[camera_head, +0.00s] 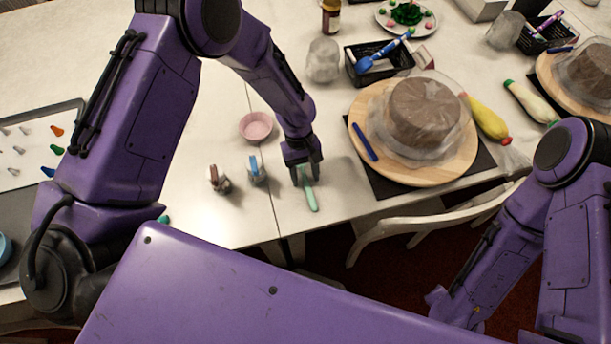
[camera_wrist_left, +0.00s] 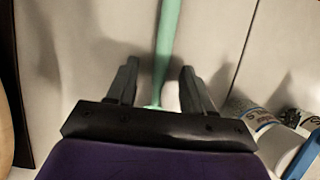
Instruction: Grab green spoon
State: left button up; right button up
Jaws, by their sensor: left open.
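The green spoon (camera_head: 311,197) lies on the white table near its front edge, with its pale green handle showing. My left gripper (camera_head: 307,178) is open and points down over the spoon's far part. In the left wrist view the spoon (camera_wrist_left: 168,40) runs between the two apart fingers of the gripper (camera_wrist_left: 160,70), with a gap on both sides. The spoon's far end is hidden by the gripper. My right arm shows at the right, but its gripper is not in view.
Two small jars, one brown-marked (camera_head: 218,179) and one blue-marked (camera_head: 257,169), stand left of the gripper. A pink bowl (camera_head: 256,126) sits behind them. A wooden turntable (camera_head: 462,165) with a wrapped brown cake (camera_head: 424,112) stands right. A chair (camera_head: 425,219) is at the front edge.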

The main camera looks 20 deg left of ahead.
pick_arm(q)
grip_shut()
